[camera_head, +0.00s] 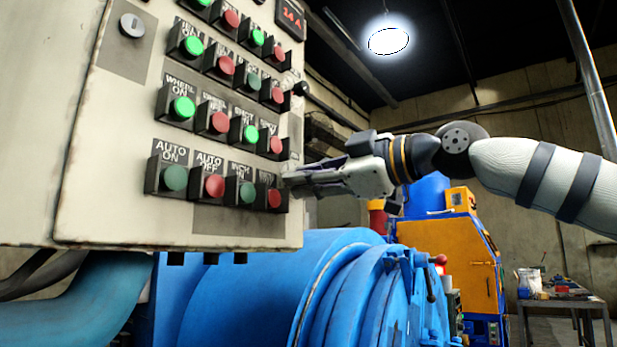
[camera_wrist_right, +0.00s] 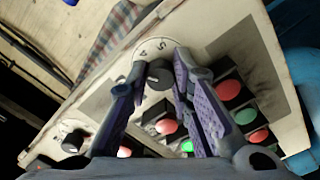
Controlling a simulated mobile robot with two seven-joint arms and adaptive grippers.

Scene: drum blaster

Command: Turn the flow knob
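The control panel (camera_head: 110,180) fills the left of the head view. In the right wrist view a dark round knob (camera_wrist_right: 160,74) sits on a pale dial with numbers such as 5 and 4; I take it as the flow knob. My right gripper (camera_wrist_right: 155,72) is open, with one purple-lined finger on each side of this knob. Small gaps seem to show, so contact is not clear. In the head view my right gripper (camera_head: 290,182) is at the panel's lower right edge, and the knob there is hidden. My left gripper is not in view.
Rows of green and red buttons (camera_head: 174,178) cover the panel face close to my right gripper. Another dark knob (camera_wrist_right: 72,140) shows in the wrist view. A blue drum machine (camera_head: 290,290) lies below. An orange machine (camera_head: 455,255) and a cluttered table (camera_head: 570,303) stand farther back.

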